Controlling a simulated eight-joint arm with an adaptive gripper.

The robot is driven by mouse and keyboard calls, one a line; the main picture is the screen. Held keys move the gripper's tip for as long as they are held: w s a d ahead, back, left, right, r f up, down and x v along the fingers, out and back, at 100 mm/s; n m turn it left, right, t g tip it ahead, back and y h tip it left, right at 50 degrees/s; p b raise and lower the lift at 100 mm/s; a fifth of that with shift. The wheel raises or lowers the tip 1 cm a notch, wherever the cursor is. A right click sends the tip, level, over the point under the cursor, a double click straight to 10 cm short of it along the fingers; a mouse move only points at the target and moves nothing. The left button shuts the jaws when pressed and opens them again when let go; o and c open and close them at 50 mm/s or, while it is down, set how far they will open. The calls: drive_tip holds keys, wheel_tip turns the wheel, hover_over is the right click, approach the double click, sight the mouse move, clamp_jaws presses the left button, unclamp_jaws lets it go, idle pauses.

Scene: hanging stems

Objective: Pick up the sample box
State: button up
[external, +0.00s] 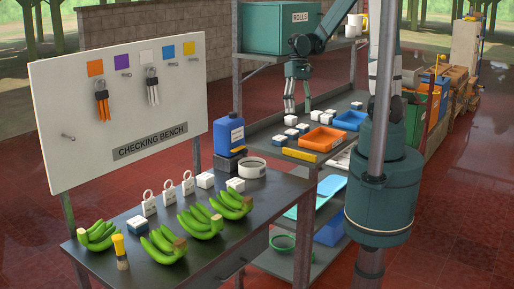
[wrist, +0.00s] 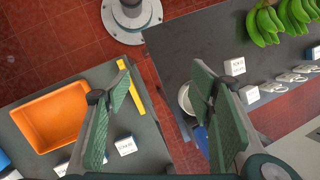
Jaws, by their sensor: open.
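Several small white boxes with dark lower parts and tiny labels stand on the middle shelf, one (external: 291,120) below my gripper (external: 298,106). I cannot read which is the sample box. In the wrist view one labelled white box (wrist: 125,145) sits near the left finger, and others are partly hidden at the bottom left. More boxes are on the checking bench, including a white one (external: 206,180) and a dark-based one (external: 137,223). My gripper points down with its fingers apart and empty; it also shows in the wrist view (wrist: 160,85).
An orange tray (external: 323,139), a blue tray (external: 349,120) and a yellow bar (external: 300,155) share the shelf. A green ROLLS bin (external: 280,28) is above.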

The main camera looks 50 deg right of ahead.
drive_tip(key=w+a+f+n+t+h+b, duration=0.1)
drive_tip(key=w+a+f+n+b, duration=0.4)
drive_tip(key=a, duration=0.4)
drive_tip(key=w+a+f+n+h+b, duration=0.1)
drive_tip(key=w+a+f+n+b, duration=0.2)
drive_tip(key=a+f+n, duration=0.45)
drive_tip(key=n+t+b, duration=0.1)
drive_tip(key=n+b, duration=0.4)
drive_tip(key=n, duration=0.4)
hover_over(235, 181)
drive_tip(key=shift+h, duration=0.4)
drive_tip(key=f, duration=0.8)
drive_tip(key=shift+s, duration=0.3)
drive_tip(key=shift+d, duration=0.1)
drive_tip(key=shift+f, duration=1.25)
drive_tip(key=shift+w+f+b, duration=0.15)
drive_tip(key=shift+f+b, duration=0.3)
drive_tip(key=shift+f, duration=2.15)
drive_tip(key=c, duration=1.1)
